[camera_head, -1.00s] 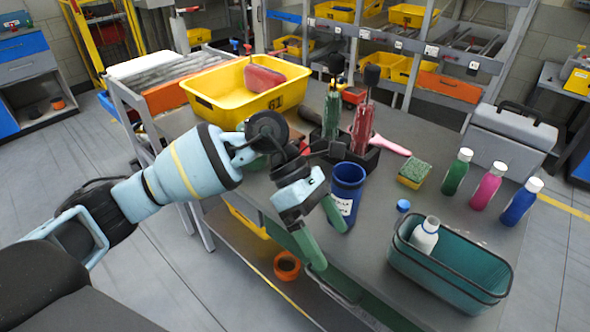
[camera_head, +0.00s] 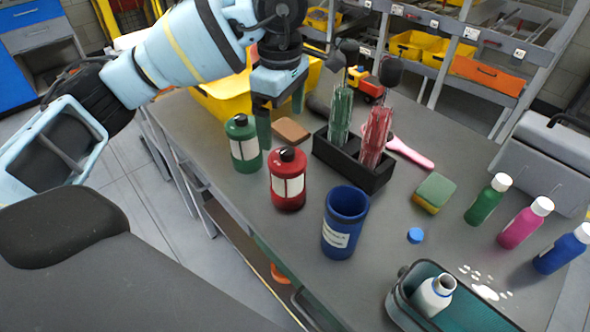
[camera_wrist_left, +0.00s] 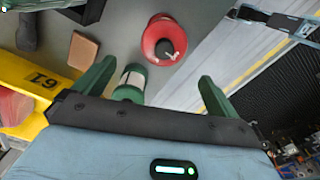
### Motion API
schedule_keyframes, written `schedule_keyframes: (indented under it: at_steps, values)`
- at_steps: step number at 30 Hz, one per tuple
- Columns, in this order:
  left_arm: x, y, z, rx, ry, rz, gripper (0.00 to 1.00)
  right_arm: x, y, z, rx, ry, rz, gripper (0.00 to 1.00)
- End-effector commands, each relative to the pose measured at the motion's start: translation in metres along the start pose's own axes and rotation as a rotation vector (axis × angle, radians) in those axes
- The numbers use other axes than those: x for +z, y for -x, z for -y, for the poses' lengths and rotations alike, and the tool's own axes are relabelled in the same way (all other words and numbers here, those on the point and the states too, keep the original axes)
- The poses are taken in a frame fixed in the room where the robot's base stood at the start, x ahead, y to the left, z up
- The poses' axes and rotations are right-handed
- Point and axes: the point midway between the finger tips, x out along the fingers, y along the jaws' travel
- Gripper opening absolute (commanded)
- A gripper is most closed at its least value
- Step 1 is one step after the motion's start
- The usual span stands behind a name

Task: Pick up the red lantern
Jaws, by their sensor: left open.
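The red lantern (camera_head: 288,180) stands upright on the grey table, with a black cap and pale panels. A green lantern (camera_head: 244,143) of the same shape stands to its left. My left gripper (camera_head: 281,110) is open and empty, pointing down behind the two lanterns in the head view. In the left wrist view, the red lantern (camera_wrist_left: 165,40) shows from above, beyond and between the two green fingers (camera_wrist_left: 155,82). The green lantern (camera_wrist_left: 131,82) lies nearer, between the fingers in the picture. No finger is seen touching the red lantern. My right gripper is not in view.
A blue cup (camera_head: 344,225) stands close right of the red lantern. A brown block (camera_head: 291,130) and yellow bin (camera_head: 222,100) are near the gripper. White spots (camera_head: 485,290) mark the table at right.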

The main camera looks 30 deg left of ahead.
Motion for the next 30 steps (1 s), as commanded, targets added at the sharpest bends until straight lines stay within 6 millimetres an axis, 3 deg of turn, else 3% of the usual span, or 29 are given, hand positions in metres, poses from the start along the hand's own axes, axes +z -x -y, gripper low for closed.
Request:
schedule_keyframes:
  at_steps: [12,17,25,30]
  values:
    - [0.001,-0.027,0.0,-0.001,0.0,0.001,0.97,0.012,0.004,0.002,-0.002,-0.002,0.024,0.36]
    - [0.003,-0.032,0.0,-0.002,-0.001,0.001,0.97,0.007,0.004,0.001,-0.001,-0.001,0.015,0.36]
    - [0.01,-0.068,0.0,-0.002,0.001,0.001,0.97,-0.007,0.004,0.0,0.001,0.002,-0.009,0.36]
    - [0.01,-0.078,0.0,-0.001,0.0,0.002,0.97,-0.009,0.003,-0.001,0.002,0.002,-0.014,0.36]
